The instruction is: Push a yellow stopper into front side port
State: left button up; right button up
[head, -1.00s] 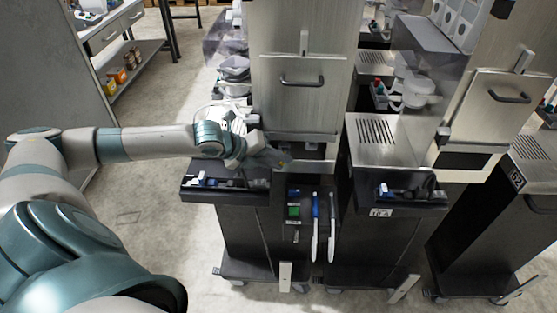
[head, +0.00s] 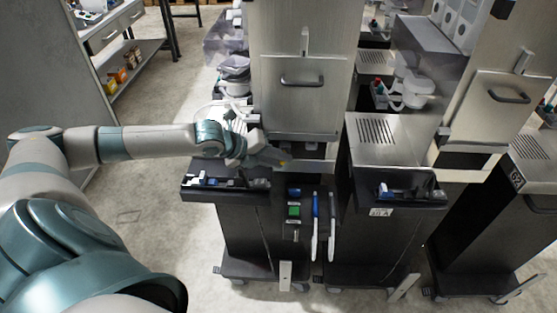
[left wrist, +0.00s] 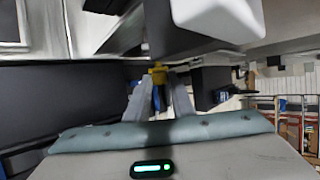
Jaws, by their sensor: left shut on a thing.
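My left gripper (head: 284,163) is at the lower front of the middle dispenser (head: 300,95), just below its steel door. In the left wrist view my left gripper (left wrist: 160,92) is shut on the yellow stopper (left wrist: 158,73), which shows between the fingertips. The stopper also shows as a tiny yellow spot in the head view (head: 282,162). The front side port itself cannot be made out, and I cannot tell whether the stopper touches it. My right gripper is not in view.
A black tray (head: 225,194) with small blue and white items sits below my left forearm. A second such tray (head: 428,198) is on the right unit. Blue-and-white handled tools (head: 315,228) hang on the middle cabinet front. Open floor (head: 140,230) lies left of the cabinet.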

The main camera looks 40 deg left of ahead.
pick_arm(q)
jog(key=shift+w+a, duration=0.5)
jog(key=shift+w, duration=0.35)
jog(key=o, duration=1.1)
jog(key=shift+a, duration=0.1)
jog(key=b+v, duration=0.2)
jog(key=v, duration=1.5)
jog(key=shift+s+b, duration=0.15)
jog(key=shift+b, duration=0.25)
